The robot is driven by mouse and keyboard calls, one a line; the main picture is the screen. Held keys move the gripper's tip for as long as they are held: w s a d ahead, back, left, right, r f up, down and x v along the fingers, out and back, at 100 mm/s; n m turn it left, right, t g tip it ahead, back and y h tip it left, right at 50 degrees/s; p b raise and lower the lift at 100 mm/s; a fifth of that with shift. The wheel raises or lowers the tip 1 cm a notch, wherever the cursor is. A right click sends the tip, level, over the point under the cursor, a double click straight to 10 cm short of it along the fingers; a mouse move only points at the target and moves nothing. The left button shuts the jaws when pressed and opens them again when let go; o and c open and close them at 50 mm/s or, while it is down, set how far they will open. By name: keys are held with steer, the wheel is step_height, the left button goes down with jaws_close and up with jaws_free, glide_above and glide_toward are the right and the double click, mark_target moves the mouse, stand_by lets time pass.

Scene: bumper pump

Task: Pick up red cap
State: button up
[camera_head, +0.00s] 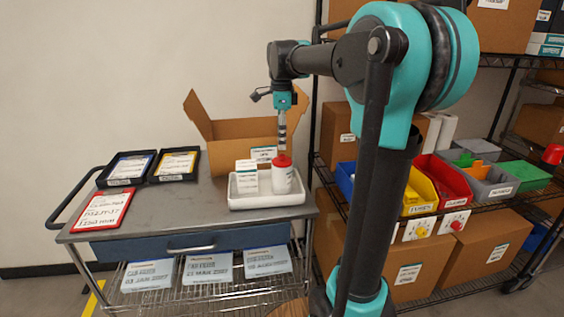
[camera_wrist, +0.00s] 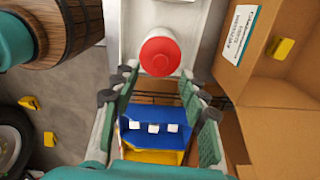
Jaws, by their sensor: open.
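The red cap (camera_head: 283,160) sits on a white bottle (camera_head: 283,180) that stands upright at the right end of a white tray (camera_head: 268,202) on the cart. My gripper (camera_head: 282,133) hangs pointing down just above the cap. In the wrist view the round red cap (camera_wrist: 160,54) lies a little beyond the fingertips, in line with the gap between them. My gripper (camera_wrist: 158,76) is open there, with nothing between its two green-padded fingers near the cap.
White boxes (camera_head: 247,178) stand in the tray close left of the bottle. An open cardboard box (camera_head: 225,128) stands behind it and shows at right in the wrist view (camera_wrist: 285,90). Black trays (camera_head: 127,168) and a red-framed card (camera_head: 102,211) lie at left. Colored bins (camera_head: 443,178) fill the right shelf.

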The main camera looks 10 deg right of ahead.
mark_target(283, 155)
steer(key=shift+d+f, duration=0.15)
steer(key=shift+f, duration=2.45)
steer(key=c, duration=0.9)
